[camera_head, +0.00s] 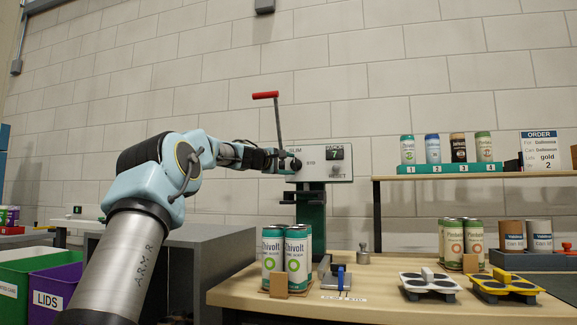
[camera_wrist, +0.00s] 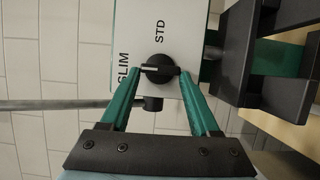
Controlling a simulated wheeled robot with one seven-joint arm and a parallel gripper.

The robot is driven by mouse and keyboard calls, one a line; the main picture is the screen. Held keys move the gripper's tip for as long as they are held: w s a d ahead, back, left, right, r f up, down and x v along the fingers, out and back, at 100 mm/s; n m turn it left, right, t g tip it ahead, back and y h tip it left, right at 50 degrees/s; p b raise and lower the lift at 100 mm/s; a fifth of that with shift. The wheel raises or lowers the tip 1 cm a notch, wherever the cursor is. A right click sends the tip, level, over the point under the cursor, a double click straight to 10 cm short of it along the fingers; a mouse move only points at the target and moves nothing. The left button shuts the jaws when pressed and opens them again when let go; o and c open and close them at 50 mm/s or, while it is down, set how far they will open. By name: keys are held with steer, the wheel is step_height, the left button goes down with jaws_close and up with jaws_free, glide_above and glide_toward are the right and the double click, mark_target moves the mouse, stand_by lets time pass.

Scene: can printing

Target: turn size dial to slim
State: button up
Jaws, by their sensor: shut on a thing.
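The black size dial (camera_wrist: 160,68) is on the white panel of the can machine (camera_head: 327,155), with the SLIM label (camera_wrist: 123,70) and the STD label (camera_wrist: 160,31) beside it. In the wrist view, the white mark on the dial lies along the line toward SLIM. My gripper (camera_wrist: 161,74) is shut on the dial, one green finger on each side of its rim. In the head view my gripper (camera_head: 284,161) reaches the panel's left side and hides most of the dial.
A red-handled lever (camera_head: 265,95) rises beside the panel. Below, the wooden table (camera_head: 390,300) holds teal cans (camera_head: 297,255), a blue fixture (camera_head: 338,278), a metal weight (camera_head: 364,255) and lid trays (camera_head: 430,285). An order sign (camera_head: 541,150) stands on the right shelf.

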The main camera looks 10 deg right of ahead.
steer(key=o, duration=1.4)
steer(key=shift+c, duration=0.2)
steer(key=shift+s+a+f+b, duration=0.15)
steer(key=shift+a+b, duration=0.15)
steer(key=b+v, duration=0.4)
steer(key=v, duration=0.6)
steer(key=shift+b, duration=0.3)
